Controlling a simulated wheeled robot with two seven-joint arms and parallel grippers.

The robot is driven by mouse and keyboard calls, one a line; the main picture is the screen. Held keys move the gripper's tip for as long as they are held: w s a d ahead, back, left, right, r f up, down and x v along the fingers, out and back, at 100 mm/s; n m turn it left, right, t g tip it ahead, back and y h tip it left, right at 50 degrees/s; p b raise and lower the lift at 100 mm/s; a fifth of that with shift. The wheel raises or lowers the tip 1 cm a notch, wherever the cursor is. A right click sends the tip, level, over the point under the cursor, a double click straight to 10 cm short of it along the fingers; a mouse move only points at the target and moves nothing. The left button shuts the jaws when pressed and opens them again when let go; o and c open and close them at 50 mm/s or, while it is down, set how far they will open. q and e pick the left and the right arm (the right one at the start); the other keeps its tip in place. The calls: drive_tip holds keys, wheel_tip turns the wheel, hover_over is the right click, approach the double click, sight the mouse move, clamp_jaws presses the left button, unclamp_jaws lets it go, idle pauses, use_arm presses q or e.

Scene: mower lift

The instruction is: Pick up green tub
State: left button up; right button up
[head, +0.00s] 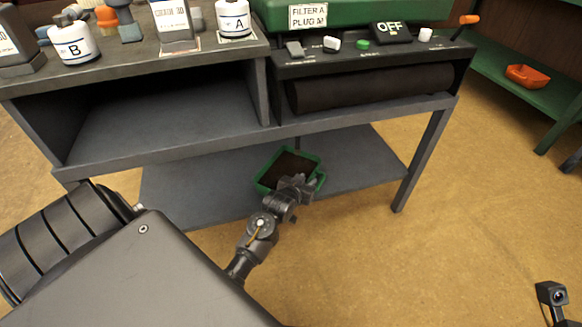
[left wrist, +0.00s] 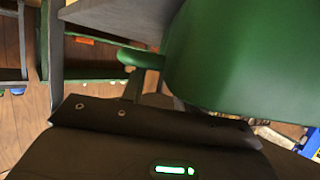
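The green tub (head: 265,173) sits on the low shelf under the workbench in the head view. It is open-topped with dark brown contents. My left gripper (head: 300,186) is at its front right edge and hides part of that rim. In the left wrist view the tub's green wall (left wrist: 240,60) fills the upper right, very close, with a small green projection (left wrist: 140,59) beside it. The fingertips are not clear there, so I cannot tell whether they are open or shut or touch the tub.
The grey low shelf (head: 190,195) has bare room left of the tub. The bench top is just above, and a bench leg (head: 420,160) stands to the right. Bottles A (head: 233,18) and B (head: 74,42) stand on top. An orange tray (head: 527,75) lies on a green shelf.

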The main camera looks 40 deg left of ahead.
use_arm(q)
drive_tip(key=shift+x, duration=0.85)
drive_tip(key=shift+c, duration=0.2)
drive_tip(key=shift+s, duration=0.1)
clamp_jaws()
drive_tip(key=shift+r, duration=0.15)
